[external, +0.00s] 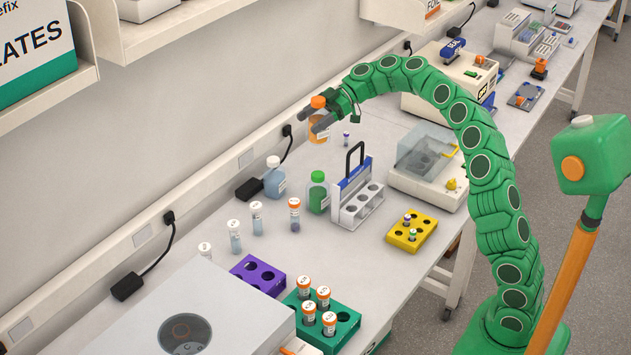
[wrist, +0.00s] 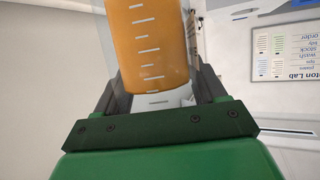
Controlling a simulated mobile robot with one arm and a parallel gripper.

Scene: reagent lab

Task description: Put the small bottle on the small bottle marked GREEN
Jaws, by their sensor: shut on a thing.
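My gripper (external: 314,119) is shut on an orange bottle (external: 318,132) with an orange cap, near the wall at the back of the bench. In the wrist view the orange bottle (wrist: 150,50) shows white scale marks and sits between the two fingers (wrist: 155,85). I cannot tell if its base touches the bench. A green bottle (external: 318,196) with a green cap stands upright on the bench, below the gripper in the external view. A blue bottle (external: 274,183) with a white cap stands to its left. I cannot read a GREEN mark on any bottle.
A white rack with a black handle (external: 356,197) stands right of the green bottle. A tiny vial (external: 346,139) stands near the gripper. A yellow block (external: 420,222), purple rack (external: 257,273), green rack (external: 345,331) and several tubes stand nearer. A lidded machine (external: 428,160) is at right.

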